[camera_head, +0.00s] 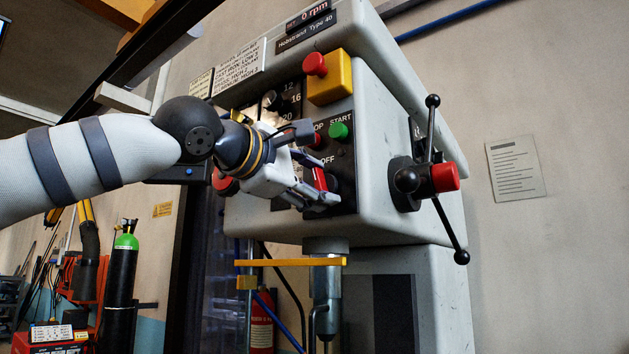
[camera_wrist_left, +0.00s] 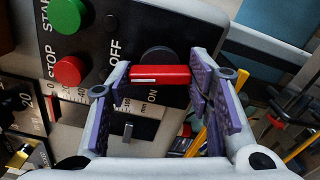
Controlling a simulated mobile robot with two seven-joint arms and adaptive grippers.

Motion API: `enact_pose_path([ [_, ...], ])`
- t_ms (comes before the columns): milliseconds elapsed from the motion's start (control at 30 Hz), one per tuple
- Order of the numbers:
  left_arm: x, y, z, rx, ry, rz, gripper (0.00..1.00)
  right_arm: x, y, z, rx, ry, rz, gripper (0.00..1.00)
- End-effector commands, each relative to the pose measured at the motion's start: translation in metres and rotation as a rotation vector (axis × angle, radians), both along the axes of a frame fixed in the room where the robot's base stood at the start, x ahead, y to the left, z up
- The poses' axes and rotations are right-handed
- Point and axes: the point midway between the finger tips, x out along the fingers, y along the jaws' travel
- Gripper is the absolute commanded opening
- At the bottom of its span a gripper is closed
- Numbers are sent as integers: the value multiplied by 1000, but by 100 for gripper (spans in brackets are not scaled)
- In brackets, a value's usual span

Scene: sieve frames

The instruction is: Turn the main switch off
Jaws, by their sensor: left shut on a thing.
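The main switch's red handle (camera_head: 320,178) is on the black panel of the grey machine, below the green START button (camera_head: 338,131). My left gripper (camera_head: 323,181) is at the panel with its fingers closed on the handle. In the left wrist view, the red handle (camera_wrist_left: 162,74) lies between the two purple finger pads, one at each end. A white line marks its left end, on the side of the OFF label (camera_wrist_left: 115,52). The ON label (camera_wrist_left: 152,95) is below the handle. In the head view the handle stands near upright, partly hidden by the fingers. My right gripper is not in view.
A red STOP button (camera_wrist_left: 68,71) is close to the left finger. A red button on a yellow box (camera_head: 328,78) is above the panel. A three-armed lever with a red knob (camera_head: 445,177) is on the machine's right side. A spindle (camera_head: 326,285) hangs below.

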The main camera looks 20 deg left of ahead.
Motion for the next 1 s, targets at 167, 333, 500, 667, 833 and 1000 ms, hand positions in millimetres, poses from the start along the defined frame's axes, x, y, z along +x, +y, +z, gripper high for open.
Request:
enact_pose_path([
  [167, 1, 1, -1, 115, -39, 2, 19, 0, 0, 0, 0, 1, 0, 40],
  [333, 1, 1, -1, 195, -68, 2, 19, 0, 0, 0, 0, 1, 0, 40],
  [500, 1, 1, -1, 243, -86, 2, 19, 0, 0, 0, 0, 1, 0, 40],
  [667, 1, 1, -1, 267, -94, 2, 19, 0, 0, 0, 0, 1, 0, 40],
  [833, 1, 1, -1, 273, -97, 3, 19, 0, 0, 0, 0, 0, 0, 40],
  [1000, 1, 1, 0, 274, -98, 3, 19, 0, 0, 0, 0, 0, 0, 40],
])
